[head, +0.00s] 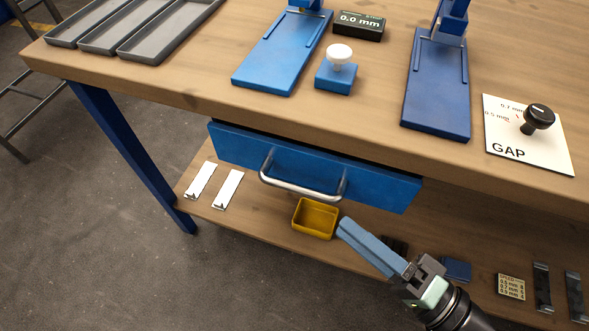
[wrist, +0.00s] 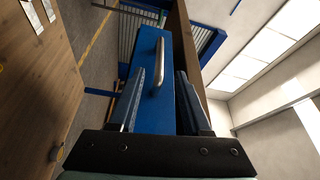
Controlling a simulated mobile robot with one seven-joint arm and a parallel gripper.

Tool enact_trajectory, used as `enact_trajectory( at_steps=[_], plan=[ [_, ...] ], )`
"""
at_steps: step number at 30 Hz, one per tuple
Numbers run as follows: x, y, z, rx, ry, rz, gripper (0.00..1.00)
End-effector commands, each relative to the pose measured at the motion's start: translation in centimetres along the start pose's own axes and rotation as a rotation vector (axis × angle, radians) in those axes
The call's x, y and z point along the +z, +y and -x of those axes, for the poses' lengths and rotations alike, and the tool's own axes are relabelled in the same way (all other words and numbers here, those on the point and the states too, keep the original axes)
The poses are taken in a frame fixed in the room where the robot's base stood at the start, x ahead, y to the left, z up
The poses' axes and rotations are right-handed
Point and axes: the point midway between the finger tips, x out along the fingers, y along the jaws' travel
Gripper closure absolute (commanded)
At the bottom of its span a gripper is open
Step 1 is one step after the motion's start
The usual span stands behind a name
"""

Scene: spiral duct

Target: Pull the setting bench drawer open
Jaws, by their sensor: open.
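The setting bench drawer (head: 378,184) has a blue front under the wooden bench top and looks shut. Its silver bar handle (head: 300,189) sticks out from the middle of the front. In the wrist view the blue drawer front (wrist: 183,108) and the handle (wrist: 158,68) lie ahead, beyond the fingertips. My gripper (head: 345,228) is in front of and below the drawer's right half, apart from the handle. In the wrist view its two blue-grey fingers (wrist: 160,82) stand apart with nothing between them.
The wooden bench top (head: 180,75) overhangs the drawer. A lower shelf (head: 265,225) holds a yellow bin (head: 316,218), two white strips (head: 214,186) and several small items at the right. A blue bench leg (head: 135,155) stands at the left. Open floor (head: 110,250) lies in front.

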Motion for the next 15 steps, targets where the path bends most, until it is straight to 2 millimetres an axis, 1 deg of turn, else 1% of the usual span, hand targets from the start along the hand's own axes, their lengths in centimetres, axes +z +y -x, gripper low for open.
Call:
enact_trajectory(
  at_steps=[9, 12, 15],
  plan=[
    [0.2, 0.2, -6.7, -0.001, -0.005, 0.003, 0.52],
    [0.1, 0.2, -8.5, 0.000, -0.004, 0.004, 0.52],
    [0.1, 0.2, -9.9, 0.001, -0.003, 0.003, 0.52]
  ],
)
